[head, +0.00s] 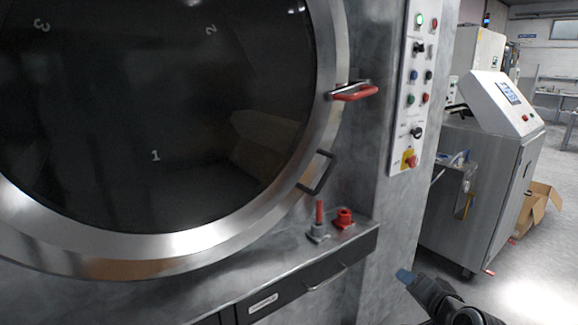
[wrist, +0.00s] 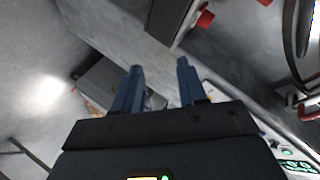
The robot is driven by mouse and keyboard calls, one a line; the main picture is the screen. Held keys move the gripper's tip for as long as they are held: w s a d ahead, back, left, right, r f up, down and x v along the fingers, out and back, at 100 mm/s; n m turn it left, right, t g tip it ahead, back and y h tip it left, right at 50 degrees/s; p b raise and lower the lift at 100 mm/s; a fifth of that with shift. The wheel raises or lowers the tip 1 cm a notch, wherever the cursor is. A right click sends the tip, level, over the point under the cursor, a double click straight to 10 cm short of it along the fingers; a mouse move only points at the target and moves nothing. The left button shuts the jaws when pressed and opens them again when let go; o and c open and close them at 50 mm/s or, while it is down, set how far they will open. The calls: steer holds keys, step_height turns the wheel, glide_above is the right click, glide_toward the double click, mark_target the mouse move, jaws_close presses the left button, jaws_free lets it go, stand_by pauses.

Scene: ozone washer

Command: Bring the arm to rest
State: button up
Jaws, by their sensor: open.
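Most of my arm is outside the head view.
The washer's round door (head: 195,240) fills the left, with a red handle (head: 354,91) and a dark handle (head: 318,174). A ledge (head: 285,262) holds a red knob (head: 344,217). A control panel (head: 412,95) and steel cabinet (head: 470,190) stand right.

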steer(key=s+a+f+n+h, duration=0.1)
steer(key=s+f, duration=0.2)
steer(key=s, duration=0.7)
steer(key=s+a+f+n, duration=0.1)
steer(key=s+f+n, duration=0.15)
steer(key=s, duration=0.75)
steer(key=s+f+h, duration=0.1)
steer(key=s+f, duration=0.2)
steer(key=s, duration=0.7)
steer(key=s+a+r+n, duration=0.2)
steer(key=s+r, duration=0.6)
steer(key=s, duration=0.4)
steer(key=s+a+r+n+t, duration=0.1)
steer(key=s+a+r+n, duration=0.2)
steer(key=s+r, duration=0.5)
steer(key=s, duration=0.4)
steer(key=shift+s+r+y, duration=0.3)
steer(key=shift+s+r, duration=0.05)
steer(key=shift+s, duration=0.05)
steer(key=shift+n, duration=0.25)
